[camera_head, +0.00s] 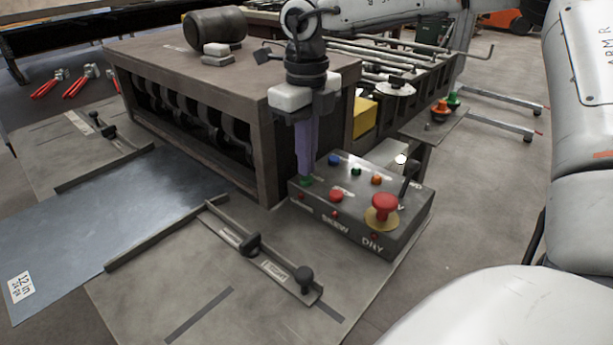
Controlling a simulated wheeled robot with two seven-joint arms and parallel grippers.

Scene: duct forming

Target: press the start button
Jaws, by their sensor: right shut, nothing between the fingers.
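A grey control box (358,222) stands beside the machine and carries several coloured buttons. A green button (306,182) is at its left corner, right under the fingertips. A blue button (334,159), a second green button (356,171), an orange button (376,180) and a red button (336,196) are on the top. A large red mushroom button (384,206) sits on a yellow base. No start label is readable. My right gripper (305,178) points down, shut and empty, with its tips at the left green button; I cannot tell whether they touch it. My left gripper is out of view.
The brown machine housing (190,85) rises left of the box. A black lever (408,180) stands at the box's right side. A metal sheet (110,220) lies on the table at left. Several red-handled clamps (77,84) lie at far left. Open floor is at right.

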